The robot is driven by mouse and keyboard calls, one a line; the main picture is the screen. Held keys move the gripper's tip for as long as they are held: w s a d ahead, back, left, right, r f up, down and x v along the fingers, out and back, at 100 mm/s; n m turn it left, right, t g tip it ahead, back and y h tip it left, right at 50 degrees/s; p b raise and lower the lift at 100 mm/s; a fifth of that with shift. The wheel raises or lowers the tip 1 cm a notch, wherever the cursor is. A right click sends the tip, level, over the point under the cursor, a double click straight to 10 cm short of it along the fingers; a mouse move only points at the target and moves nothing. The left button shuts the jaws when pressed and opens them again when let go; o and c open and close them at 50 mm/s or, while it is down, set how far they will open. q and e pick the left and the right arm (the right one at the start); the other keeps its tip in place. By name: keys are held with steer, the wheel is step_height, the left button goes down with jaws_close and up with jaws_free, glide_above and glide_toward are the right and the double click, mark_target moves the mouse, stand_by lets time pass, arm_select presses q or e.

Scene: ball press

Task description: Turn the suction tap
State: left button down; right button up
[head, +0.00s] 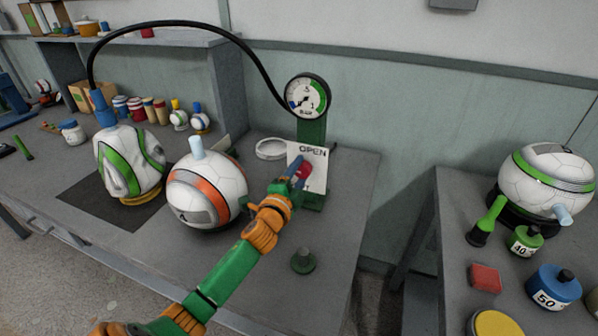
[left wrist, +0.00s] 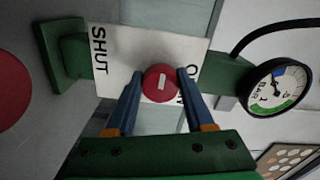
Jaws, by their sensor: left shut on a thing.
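The red suction tap (head: 306,170) sits on a white plate (head: 318,155) marked OPEN at its top, on a green stand at the back of the bench. In the left wrist view the tap (left wrist: 162,83) is a round red knob with a short white mark, between the words SHUT and OPEN on the plate (left wrist: 120,50). My left gripper (head: 297,176) reaches it from the front. Its two blue fingers (left wrist: 160,88) are closed on the knob's sides. In the head view the fingers partly cover the tap and the lower word. My right gripper is not in view.
A gauge (head: 307,95) tops the stand, with a black hose (head: 190,24) arching left to a deflated green-striped ball (head: 128,163). An orange-striped ball (head: 205,190) stands beside my left arm. A dark green knobbed piece (head: 303,261) is at front right. A second bench holds weights.

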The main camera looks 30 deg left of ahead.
arm_select(q)
steer(key=shift+r+n, duration=0.1)
steer(key=shift+n, duration=0.2)
steer(key=shift+c, duration=1.4)
jaws_free()
steer(key=shift+w, duration=0.1)
steer(key=v, duration=0.7)
